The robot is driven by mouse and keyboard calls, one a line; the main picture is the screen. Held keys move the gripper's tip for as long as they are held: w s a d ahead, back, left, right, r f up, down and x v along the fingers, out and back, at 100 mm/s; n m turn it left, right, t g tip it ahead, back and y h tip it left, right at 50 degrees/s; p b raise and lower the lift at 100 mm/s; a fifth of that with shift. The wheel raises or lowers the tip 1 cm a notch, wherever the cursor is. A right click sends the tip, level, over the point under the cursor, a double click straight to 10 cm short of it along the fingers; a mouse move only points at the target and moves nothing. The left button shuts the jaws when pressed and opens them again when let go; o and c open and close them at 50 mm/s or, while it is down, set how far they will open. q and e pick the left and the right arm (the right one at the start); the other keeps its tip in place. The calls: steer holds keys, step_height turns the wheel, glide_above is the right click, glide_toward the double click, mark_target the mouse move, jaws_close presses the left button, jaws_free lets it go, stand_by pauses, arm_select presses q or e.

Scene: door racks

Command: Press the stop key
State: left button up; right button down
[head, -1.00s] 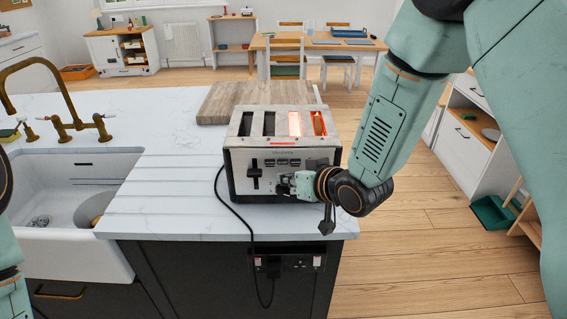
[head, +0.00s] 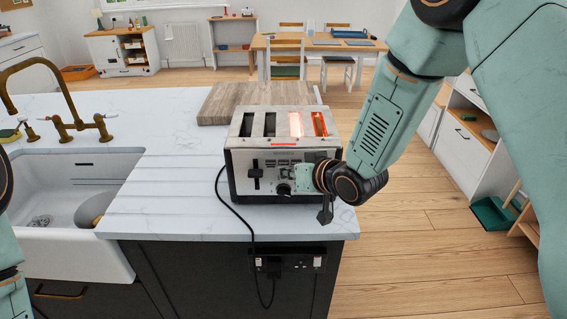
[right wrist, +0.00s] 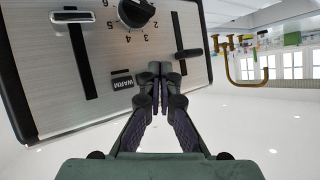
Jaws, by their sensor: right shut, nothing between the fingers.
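The toaster (head: 240,187) stands on the white counter, with a lever (head: 254,173), a dial (head: 284,189) and a row of small keys (head: 270,163) on its front. In the right wrist view, the shut, empty fingers (right wrist: 160,72) point at the panel between a key marked WARM (right wrist: 122,81) and a lever (right wrist: 188,54). The dial (right wrist: 136,12) is above them. I cannot make out the stop key; the fingers hide part of the key row. Contact is unclear.
The two right slots (head: 308,124) glow orange. A wooden board (head: 240,97) lies behind the toaster. A black cord (head: 230,207) hangs over the counter edge to a socket. A sink with a brass tap (head: 75,125) is at left.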

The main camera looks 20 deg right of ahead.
steer(key=shift+d, duration=0.1)
steer(key=shift+a, duration=0.2)
steer(key=shift+d, duration=0.15)
stand_by(0.4)
steer(key=shift+w, duration=0.5)
steer(key=shift+d, duration=0.1)
